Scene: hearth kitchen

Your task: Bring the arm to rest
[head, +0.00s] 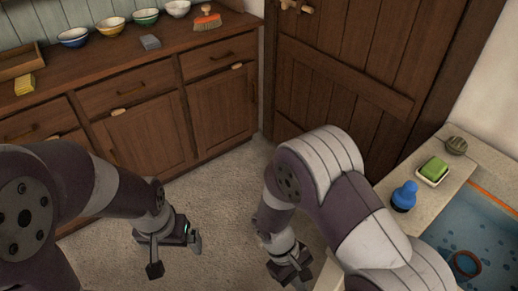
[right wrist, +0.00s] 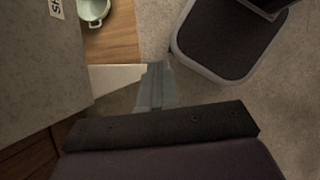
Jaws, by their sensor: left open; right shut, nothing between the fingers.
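My left gripper (head: 175,259) hangs over the carpet in the head view, in front of the wooden cabinet. Its two fingers are apart, with nothing between them. My right arm reaches in from the lower right of the head view, and its gripper (head: 292,277) points down near the bottom edge, beside the stone counter. In the right wrist view the right gripper's fingers (right wrist: 152,85) are together and hold nothing. The tips of the right gripper are partly cut off in the head view.
A wooden cabinet (head: 140,138) carries several bowls, a brush (head: 207,21), a grey block (head: 150,42) and a yellow sponge (head: 25,84). Carpet lies between.

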